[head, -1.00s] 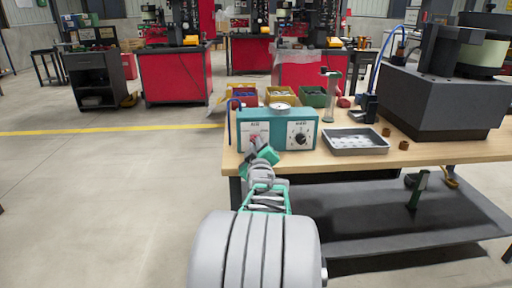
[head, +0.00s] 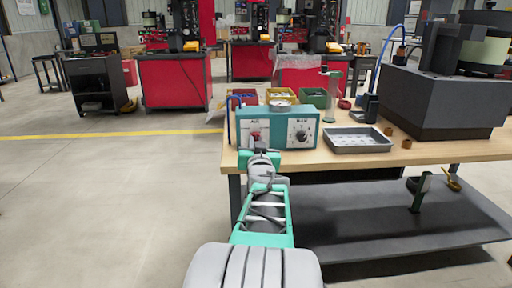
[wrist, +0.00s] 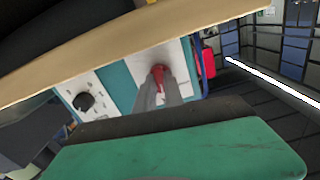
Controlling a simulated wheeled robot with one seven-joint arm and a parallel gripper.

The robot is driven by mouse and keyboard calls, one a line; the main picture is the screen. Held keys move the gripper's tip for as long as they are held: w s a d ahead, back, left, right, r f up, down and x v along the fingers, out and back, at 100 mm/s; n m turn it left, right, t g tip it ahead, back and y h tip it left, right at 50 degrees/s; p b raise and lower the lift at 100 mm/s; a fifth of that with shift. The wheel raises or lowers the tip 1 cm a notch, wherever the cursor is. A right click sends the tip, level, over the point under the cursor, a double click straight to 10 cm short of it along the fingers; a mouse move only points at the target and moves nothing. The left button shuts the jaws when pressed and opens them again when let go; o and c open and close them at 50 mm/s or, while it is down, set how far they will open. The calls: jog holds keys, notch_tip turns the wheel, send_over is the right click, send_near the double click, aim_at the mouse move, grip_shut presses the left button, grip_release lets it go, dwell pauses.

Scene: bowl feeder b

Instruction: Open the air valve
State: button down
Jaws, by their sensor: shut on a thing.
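A teal control box (head: 276,143) with two white panels stands at the table's front left edge. Its left panel carries a red valve handle (head: 255,134), partly hidden by my arm in the head view. In the wrist view the red handle (wrist: 158,74) shows between the tips of my grey fingers. My gripper (wrist: 160,88) is shut on the red handle, in front of the white panel. In the head view my gripper (head: 258,146) is small and mostly hidden by my own wrist. The right panel carries a black knob (head: 301,135).
A grey tray (head: 357,148) with pale parts lies right of the box on the wooden table (head: 420,152). A dark feeder machine (head: 435,105) stands farther right. Coloured bins (head: 312,97) sit behind the box. The floor (head: 110,200) to the left is clear.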

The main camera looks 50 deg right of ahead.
jog(key=m, duration=0.3)
jog(key=shift+f+m+b, duration=0.1)
jog(key=shift+m+b, duration=0.3)
jog(key=shift+m, duration=1.9)
jog(key=c, duration=1.4)
grip_release()
jog(key=shift+c, duration=0.2)
jog(key=shift+a, duration=0.1)
